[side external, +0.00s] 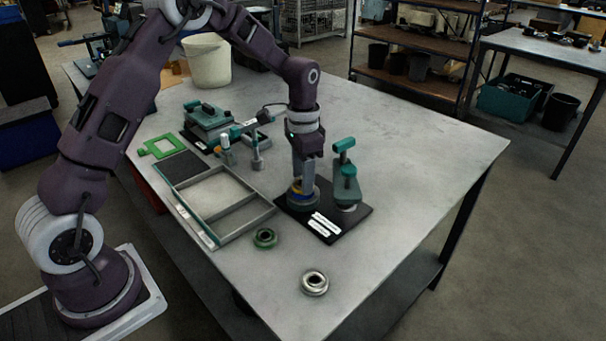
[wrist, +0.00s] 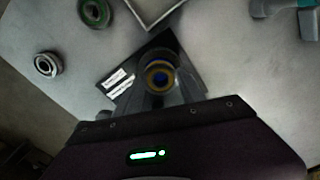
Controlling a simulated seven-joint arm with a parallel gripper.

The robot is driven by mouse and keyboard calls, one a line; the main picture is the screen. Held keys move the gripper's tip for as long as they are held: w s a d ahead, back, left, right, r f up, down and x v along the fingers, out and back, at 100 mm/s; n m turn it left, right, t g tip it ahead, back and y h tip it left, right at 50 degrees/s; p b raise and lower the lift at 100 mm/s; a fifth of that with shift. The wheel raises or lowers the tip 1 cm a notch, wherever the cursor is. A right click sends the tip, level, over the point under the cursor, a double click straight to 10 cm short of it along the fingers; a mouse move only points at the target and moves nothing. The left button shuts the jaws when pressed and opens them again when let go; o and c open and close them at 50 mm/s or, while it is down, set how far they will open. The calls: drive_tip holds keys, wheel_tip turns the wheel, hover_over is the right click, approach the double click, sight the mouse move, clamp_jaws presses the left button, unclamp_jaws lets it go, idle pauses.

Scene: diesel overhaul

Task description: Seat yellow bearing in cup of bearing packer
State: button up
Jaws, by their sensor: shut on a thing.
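The yellow bearing (wrist: 158,68) shows in the wrist view as a yellow ring with a blue centre, at the grey cup (wrist: 146,58) of the bearing packer. In the side view the packer has a black base plate (side external: 353,222) with white labels, the grey cup (side external: 303,205) and a teal press (side external: 346,178) to its right. My gripper (side external: 300,184) points down at the cup, shut on the yellow bearing, of which only a sliver shows there. The bearing appears within the cup's rim; I cannot tell whether it sits fully flat.
A green bearing (side external: 265,238) and a bare metal bearing (side external: 314,283) lie in front of the packer. A grey divided tray (side external: 238,236) is to the left. Teal tools (side external: 207,115) and a white bucket (side external: 207,62) stand behind. The table's right side is clear.

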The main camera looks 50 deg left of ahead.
drive_tip(key=shift+f, duration=0.15)
drive_tip(key=shift+f, duration=0.7)
drive_tip(key=o, duration=1.4)
drive_tip(key=shift+o, duration=0.7)
drive_tip(key=shift+o, duration=0.7)
